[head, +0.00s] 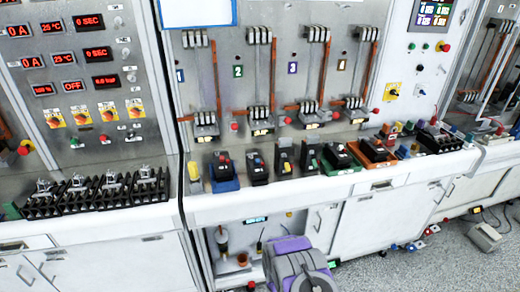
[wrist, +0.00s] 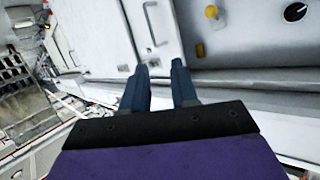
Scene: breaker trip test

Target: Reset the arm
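My arm (head: 293,262), purple and grey, shows at the bottom centre of the head view, low in front of the bench. My gripper (wrist: 160,72) shows in the wrist view as two blue fingers with a gap between them. Nothing is between the fingers. They point toward white cabinet doors with metal handles (wrist: 152,24), apart from any object. The fingertips cannot be made out in the head view.
A white bench (head: 330,183) carries several breakers, including one on a blue base (head: 222,172) and one on an orange base (head: 373,148). Black terminal blocks (head: 92,195) sit at left. Control panels (head: 80,65) stand behind.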

